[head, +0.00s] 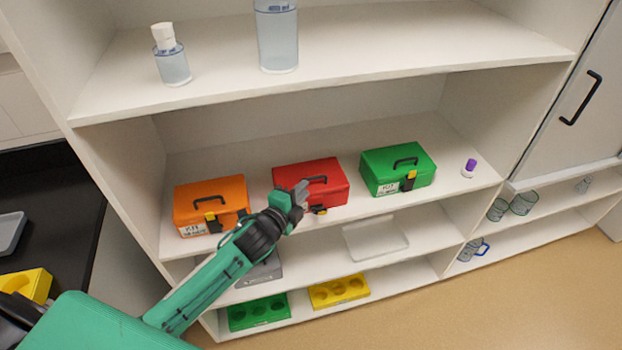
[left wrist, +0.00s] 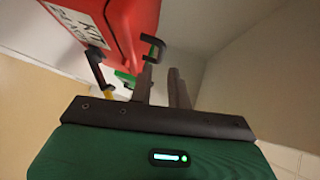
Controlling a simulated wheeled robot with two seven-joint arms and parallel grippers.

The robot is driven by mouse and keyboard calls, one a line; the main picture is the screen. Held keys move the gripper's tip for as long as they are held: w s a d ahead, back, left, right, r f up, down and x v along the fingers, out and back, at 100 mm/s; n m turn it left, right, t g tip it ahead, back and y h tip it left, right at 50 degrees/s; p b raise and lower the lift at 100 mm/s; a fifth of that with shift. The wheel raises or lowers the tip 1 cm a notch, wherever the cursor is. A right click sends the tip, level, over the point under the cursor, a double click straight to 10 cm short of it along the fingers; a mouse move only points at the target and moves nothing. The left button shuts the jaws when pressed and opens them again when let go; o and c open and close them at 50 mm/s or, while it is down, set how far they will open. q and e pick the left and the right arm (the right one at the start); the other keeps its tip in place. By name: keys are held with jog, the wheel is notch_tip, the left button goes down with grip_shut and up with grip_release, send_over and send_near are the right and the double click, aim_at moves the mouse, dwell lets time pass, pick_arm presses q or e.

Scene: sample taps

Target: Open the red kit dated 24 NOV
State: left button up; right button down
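The red kit (head: 325,180) stands on the middle shelf between an orange and a green kit. Its lid looks shut, with a black handle on top. In the left wrist view the red kit (left wrist: 122,22) fills the top, and its white label (left wrist: 78,22) reads KIT and a partly legible 24 date. Its black and yellow latch (head: 319,210) shows at the front, partly behind my gripper; I cannot tell its exact position. My left gripper (head: 301,190) is in front of the kit. Its fingers (left wrist: 165,85) are apart with nothing between them, near the handle (left wrist: 154,47). My right gripper is out of view.
The orange kit (head: 210,196) stands left and the green kit (head: 397,165) right. A purple-capped vial (head: 469,168) is further right. Bottles (head: 277,40) stand on the shelf above. A clear tray (head: 375,239), a green rack (head: 259,312) and a yellow rack (head: 339,291) are below.

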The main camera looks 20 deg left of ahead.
aim_at(311, 183)
pick_arm(q)
jog(key=shift+p+x, duration=0.45)
jog(key=shift+x, duration=2.1)
jog(key=shift+c, duration=0.5)
grip_shut()
